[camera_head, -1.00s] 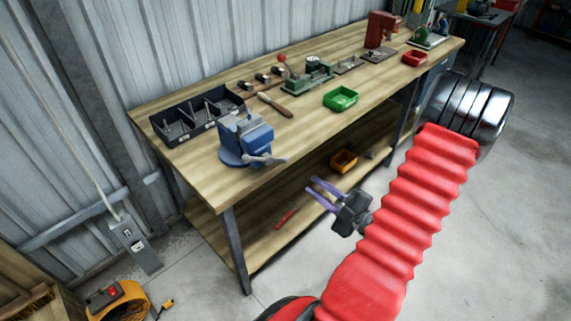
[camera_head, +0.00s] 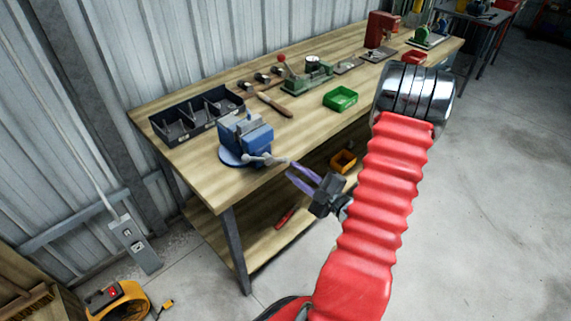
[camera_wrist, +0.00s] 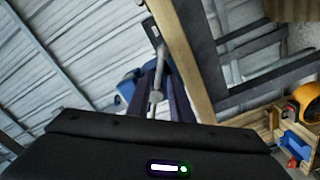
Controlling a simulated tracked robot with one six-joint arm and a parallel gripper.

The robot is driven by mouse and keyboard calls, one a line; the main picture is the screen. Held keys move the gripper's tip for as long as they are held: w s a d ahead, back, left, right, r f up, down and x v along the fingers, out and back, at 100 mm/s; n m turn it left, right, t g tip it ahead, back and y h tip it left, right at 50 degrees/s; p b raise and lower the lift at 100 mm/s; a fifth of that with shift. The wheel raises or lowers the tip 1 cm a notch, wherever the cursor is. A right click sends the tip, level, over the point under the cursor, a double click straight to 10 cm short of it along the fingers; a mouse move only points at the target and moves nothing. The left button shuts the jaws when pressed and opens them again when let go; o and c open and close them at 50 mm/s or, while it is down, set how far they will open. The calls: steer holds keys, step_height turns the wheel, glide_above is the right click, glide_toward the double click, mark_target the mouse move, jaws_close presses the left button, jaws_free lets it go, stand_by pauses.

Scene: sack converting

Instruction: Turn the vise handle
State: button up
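The blue vise (camera_head: 245,140) stands on the front left corner of the workbench. Its grey metal handle (camera_head: 266,160) sticks out from the vise's front over the bench edge. My gripper (camera_head: 289,170) is open, its two purple fingers pointing at the handle, with the tips close to the handle's right end. In the wrist view the handle (camera_wrist: 157,77) shows in the gap between the two fingers, with no clear contact on either side. Part of the blue vise (camera_wrist: 127,84) shows behind the left finger.
The wooden workbench (camera_head: 215,190) carries a black divided bin (camera_head: 180,127), a green tray (camera_head: 340,98) and a green tool (camera_head: 305,78). An orange bin (camera_head: 343,161) sits on the lower shelf. The floor to the right is clear.

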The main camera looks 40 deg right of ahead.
mark_target(281, 162)
steer(key=shift+w, duration=2.65)
jaws_close()
steer(key=shift+a, duration=0.1)
steer(key=shift+f, duration=0.1)
